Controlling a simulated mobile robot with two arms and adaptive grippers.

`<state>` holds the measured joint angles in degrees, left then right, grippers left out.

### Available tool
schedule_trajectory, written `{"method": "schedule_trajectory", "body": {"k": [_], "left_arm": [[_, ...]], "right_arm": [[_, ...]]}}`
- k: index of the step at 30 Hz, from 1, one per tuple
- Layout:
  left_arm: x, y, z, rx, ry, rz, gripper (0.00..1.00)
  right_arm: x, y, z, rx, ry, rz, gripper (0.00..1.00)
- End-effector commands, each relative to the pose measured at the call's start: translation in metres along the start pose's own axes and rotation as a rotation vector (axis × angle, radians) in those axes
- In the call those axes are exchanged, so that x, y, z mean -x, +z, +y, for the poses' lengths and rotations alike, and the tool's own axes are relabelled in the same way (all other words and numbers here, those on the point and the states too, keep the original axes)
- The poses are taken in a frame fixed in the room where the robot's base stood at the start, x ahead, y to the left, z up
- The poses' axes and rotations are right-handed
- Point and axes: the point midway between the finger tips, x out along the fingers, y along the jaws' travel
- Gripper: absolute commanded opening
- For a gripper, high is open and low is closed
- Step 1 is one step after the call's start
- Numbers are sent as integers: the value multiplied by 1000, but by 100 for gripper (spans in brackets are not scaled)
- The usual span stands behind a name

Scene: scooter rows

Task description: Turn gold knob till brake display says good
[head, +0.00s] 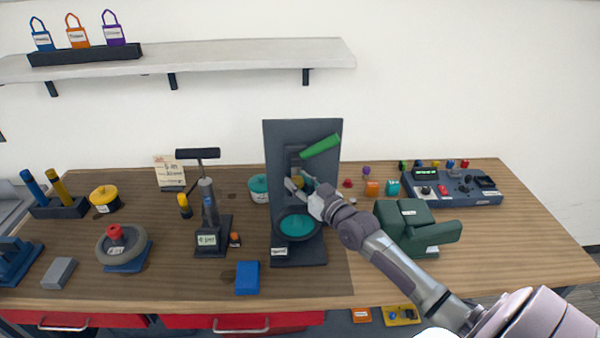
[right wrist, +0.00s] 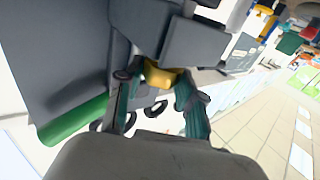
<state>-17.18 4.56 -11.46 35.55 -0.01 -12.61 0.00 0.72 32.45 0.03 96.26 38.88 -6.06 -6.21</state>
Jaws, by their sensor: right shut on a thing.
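The gold knob (head: 298,182) is on the front of the dark upright brake stand (head: 330,150). It also shows as a yellow block in the right wrist view (right wrist: 160,74). My right gripper (head: 302,184) is shut on it, one finger on each side; the wrist view shows the teal-padded fingers (right wrist: 157,82) around it. A green lever (head: 320,146) slants up to the right above the knob. A teal disc (head: 298,226) sits below in a dark ring. I cannot make out a display reading on the stand; my gripper covers part of its front. My left gripper is not in view.
A dark green machine (head: 408,212) stands close to the right of my arm. A control box (head: 455,187) with a small lit screen is at the back right. A pump (head: 208,215) with a gauge is left of the stand. A blue block (head: 247,278) lies near the front edge.

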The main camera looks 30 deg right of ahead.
Motion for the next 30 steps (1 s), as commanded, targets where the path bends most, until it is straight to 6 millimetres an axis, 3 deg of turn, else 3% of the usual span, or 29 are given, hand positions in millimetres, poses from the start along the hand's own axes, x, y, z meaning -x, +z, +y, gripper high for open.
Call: {"method": "schedule_trajectory", "body": {"k": [1, 7, 18, 30], "left_arm": [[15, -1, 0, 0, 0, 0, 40], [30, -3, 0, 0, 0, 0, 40], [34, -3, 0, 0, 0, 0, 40], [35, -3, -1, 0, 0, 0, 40]], "right_arm": [[0, -6, -2, -12, 27, -1, 3], [0, -3, -4, -12, 139, -1, 3], [-1, 0, -6, -8, 334, 0, 3], [-1, 0, -6, -1, 424, 0, 3]]}}
